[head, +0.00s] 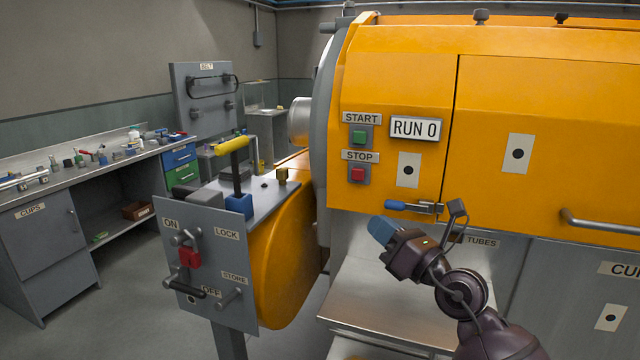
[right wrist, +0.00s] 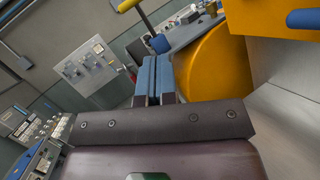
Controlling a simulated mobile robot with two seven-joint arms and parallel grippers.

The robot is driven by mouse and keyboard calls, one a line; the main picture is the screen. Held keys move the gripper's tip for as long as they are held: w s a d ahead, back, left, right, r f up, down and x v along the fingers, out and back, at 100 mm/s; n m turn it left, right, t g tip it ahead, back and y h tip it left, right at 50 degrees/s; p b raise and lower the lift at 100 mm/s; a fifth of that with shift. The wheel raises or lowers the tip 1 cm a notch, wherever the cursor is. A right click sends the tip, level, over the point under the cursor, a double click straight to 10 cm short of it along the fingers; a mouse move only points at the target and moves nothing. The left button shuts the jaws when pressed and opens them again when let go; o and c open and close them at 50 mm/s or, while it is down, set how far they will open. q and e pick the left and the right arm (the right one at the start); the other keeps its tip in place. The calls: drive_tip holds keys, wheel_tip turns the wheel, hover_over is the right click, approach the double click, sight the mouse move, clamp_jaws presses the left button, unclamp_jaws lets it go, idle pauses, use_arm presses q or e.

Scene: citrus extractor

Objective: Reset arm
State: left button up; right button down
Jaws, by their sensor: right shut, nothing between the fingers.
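My right gripper (head: 382,230) is in front of the orange machine's lower front, below the STOP button. Its blue fingers are shut with nothing between them. In the right wrist view the closed fingers (right wrist: 153,80) point toward the side panel. The machine (head: 545,110) carries a green START button (head: 359,136), a red STOP button (head: 358,175) and a display (head: 415,129) reading RUN 0. A blue-handled latch (head: 408,207) sits just above the gripper, apart from it as far as I can see. My left gripper is not in view.
A grey switch panel (head: 210,268) with a red lockout piece (head: 189,257) stands at the left. A yellow-handled lever (head: 232,146) rises behind it. A steel tray (head: 375,305) lies below my gripper. A cluttered workbench (head: 40,187) is at far left, with clear floor before it.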

drive_tip(key=s+d+f+m+t+h, duration=0.15)
drive_tip(key=d+m+t+h, duration=0.35)
drive_tip(key=m, duration=1.1)
drive_tip(key=s+d+f+m+g+h, duration=0.1)
drive_tip(key=s+d+f+m+h, duration=0.1)
drive_tip(key=f+m, duration=0.4)
drive_tip(key=s+d+f+m+g+h, duration=0.1)
drive_tip(key=s+d+f+m+h, duration=0.1)
drive_tip(key=f+m, duration=0.4)
drive_tip(key=s+d+f+m+g+h, duration=0.2)
drive_tip(key=f+m, duration=0.4)
drive_tip(key=f, duration=0.3)
drive_tip(key=shift+s+d+h, duration=0.35)
drive_tip(key=shift+d+h, duration=0.35)
drive_tip(key=shift+h, duration=0.2)
drive_tip(key=s+d+f+m+g, duration=0.2)
drive_tip(key=s+f+m+g, duration=0.2)
drive_tip(key=s+f, duration=1.3)
drive_tip(key=shift+s+d+m+g+h, duration=0.15)
drive_tip(key=shift+s+m+g+h, duration=0.25)
drive_tip(key=shift+s+g, duration=0.6)
drive_tip(key=shift+s, duration=0.25)
